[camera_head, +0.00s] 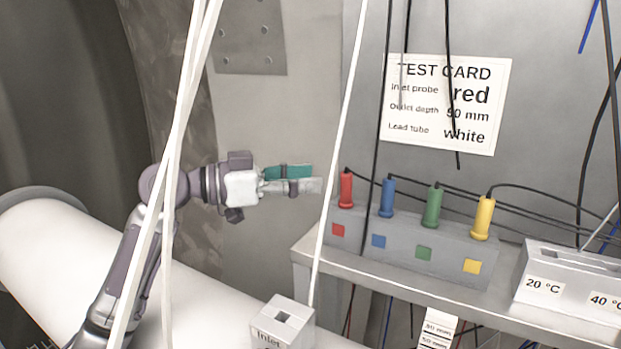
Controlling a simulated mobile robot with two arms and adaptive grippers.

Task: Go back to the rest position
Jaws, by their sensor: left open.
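My left gripper (312,180) reaches in from the left and points right, with a teal part along its upper side. It is open, and I see nothing held in it. In the picture its fingertips lie just left of the red probe (346,188), with a gap between them. The red probe stands upright in the grey probe block (403,246) on the shelf. My right gripper is not in view.
Blue (387,198), green (432,206) and yellow (483,218) probes stand in the same block with black leads. A box labelled "Inlet" (289,318) sits below by a white pipe (55,255). A test card (445,104) is on the wall. Pale and black tubes hang in front.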

